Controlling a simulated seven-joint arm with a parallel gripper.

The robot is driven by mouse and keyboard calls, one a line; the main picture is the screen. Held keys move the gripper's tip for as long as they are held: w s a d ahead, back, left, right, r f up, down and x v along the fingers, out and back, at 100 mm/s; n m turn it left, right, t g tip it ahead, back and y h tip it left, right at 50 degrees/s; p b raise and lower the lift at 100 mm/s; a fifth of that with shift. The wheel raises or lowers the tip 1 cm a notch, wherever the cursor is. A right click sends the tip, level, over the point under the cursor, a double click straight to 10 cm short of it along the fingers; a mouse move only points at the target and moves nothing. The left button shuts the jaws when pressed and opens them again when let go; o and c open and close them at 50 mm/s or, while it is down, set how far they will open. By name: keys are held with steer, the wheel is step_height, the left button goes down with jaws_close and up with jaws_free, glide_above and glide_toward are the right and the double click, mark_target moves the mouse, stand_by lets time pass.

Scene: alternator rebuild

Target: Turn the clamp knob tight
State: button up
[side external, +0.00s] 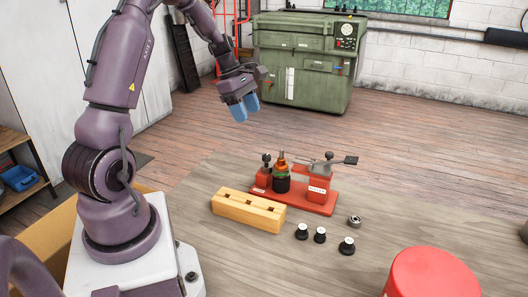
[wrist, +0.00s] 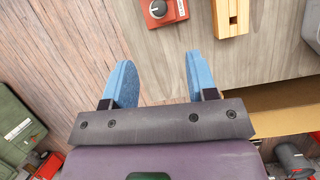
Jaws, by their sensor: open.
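A small dark knob (side external: 266,158) stands on the red post at the left end of a red fixture (side external: 318,206). In the wrist view, a round dark knob with a pale line (wrist: 158,9) sits on a red block at the top edge, partly cut off. A dark part with a copper-coloured top (side external: 282,178) stands on the fixture beside the knob post. A grey lever with a dark handle (side external: 337,161) sits at the right. My gripper (side external: 246,109) is open and empty, above and left of the fixture. Its blue fingers (wrist: 160,58) are apart.
A slotted wooden block (side external: 248,211) lies in front of the fixture. Several small parts, including black-and-white ones (side external: 320,235) and a metal ring (side external: 355,221), lie to its right. A red round container (side external: 430,274) stands at the front right.

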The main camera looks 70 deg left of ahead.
mark_target(266, 155)
steer(key=shift+n, duration=0.7)
steer(key=x, duration=1.3)
steer(key=shift+d+r, duration=0.1)
steer(key=shift+c, duration=0.3)
steer(key=c, duration=0.9)
